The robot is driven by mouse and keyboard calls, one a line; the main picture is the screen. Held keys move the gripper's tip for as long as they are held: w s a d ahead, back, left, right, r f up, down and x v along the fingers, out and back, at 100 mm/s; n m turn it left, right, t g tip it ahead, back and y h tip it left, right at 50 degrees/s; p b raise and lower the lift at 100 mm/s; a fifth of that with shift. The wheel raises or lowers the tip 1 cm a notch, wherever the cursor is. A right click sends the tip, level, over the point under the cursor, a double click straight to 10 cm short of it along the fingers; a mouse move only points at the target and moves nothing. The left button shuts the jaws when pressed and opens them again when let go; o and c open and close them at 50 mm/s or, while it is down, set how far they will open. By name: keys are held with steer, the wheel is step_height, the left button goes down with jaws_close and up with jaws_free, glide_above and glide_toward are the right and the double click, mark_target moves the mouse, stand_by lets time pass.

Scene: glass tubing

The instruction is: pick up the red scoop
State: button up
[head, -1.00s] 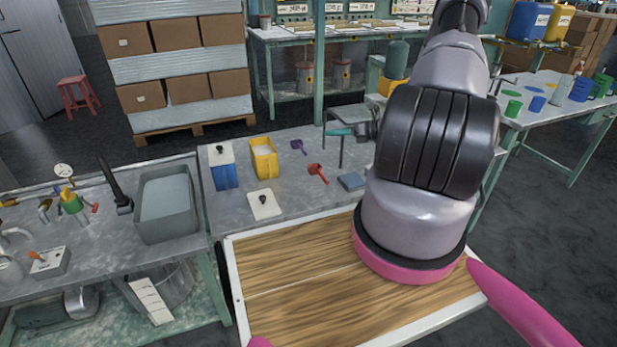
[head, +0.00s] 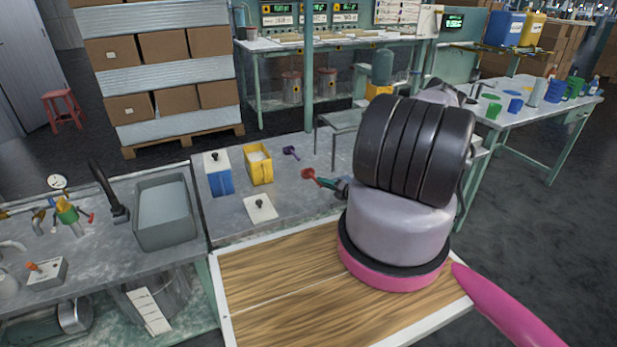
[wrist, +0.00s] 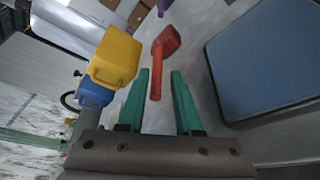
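The red scoop (head: 307,173) lies on the grey metal table; in the head view its handle is mostly hidden by my gripper (head: 327,182). In the wrist view the red scoop (wrist: 168,42) has its bowl beyond the fingertips and its handle pointing back toward my palm. My gripper (wrist: 160,73) has its two teal fingers spread, one on each side of the handle. Gaps show between the handle and both fingers, so nothing is held.
A purple scoop (head: 291,152) lies behind the red one. A yellow container (head: 259,166) and a blue container (head: 218,179) stand to the left, with a white knobbed lid (head: 261,208) nearer. A flat blue object (wrist: 265,65) lies right of my fingers in the wrist view.

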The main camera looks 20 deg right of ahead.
mark_target(315, 178)
steer(key=shift+x, duration=2.65)
steer(key=shift+r, duration=0.15)
jaws_close()
steer(key=shift+w+r, duration=0.1)
